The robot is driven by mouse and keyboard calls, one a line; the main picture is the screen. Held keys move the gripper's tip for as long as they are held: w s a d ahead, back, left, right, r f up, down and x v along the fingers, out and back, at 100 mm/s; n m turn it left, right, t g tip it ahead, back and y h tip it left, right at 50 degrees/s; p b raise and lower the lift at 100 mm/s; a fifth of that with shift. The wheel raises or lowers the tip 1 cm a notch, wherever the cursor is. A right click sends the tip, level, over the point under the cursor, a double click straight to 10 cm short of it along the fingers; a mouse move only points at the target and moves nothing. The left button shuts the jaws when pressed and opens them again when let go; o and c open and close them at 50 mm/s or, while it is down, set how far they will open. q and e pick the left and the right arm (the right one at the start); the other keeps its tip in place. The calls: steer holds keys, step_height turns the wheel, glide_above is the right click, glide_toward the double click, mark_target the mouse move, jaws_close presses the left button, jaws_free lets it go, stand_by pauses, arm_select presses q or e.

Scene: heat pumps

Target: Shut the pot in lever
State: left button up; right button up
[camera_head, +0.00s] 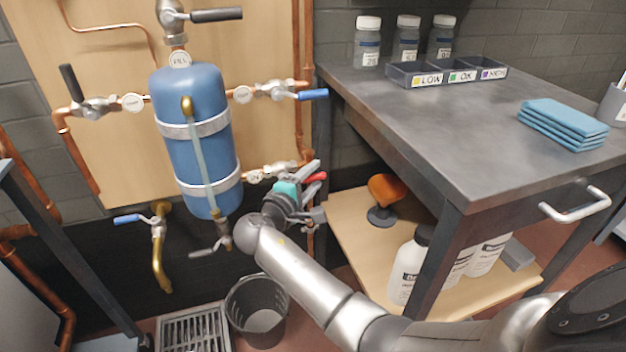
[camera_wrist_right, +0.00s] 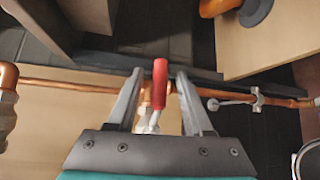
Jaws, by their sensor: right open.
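A red lever (camera_head: 315,178) sits on a valve at the lower right of the blue tank; the small round tag by this valve is too small to read. My right gripper (camera_head: 312,186) is at this lever, partly covering the valve. In the right wrist view the red lever (camera_wrist_right: 159,84) stands between the two open fingers of the gripper (camera_wrist_right: 160,74), with a gap visible on each side. The lever points away from the gripper's palm, and its metal root is near the palm. My left gripper is not in view.
The blue tank (camera_head: 198,148) carries other valves, with a blue lever (camera_head: 313,94) above and a black lever (camera_head: 71,83) at left. A workbench (camera_head: 440,130) stands close on the right. A bucket (camera_head: 258,308) is on the floor below. A copper pipe (camera_wrist_right: 70,86) runs behind the fingers.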

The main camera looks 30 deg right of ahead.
steer(key=shift+w+d, duration=0.1)
steer(key=shift+d, duration=0.05)
jaws_close()
stand_by(0.4)
stand_by(1.1)
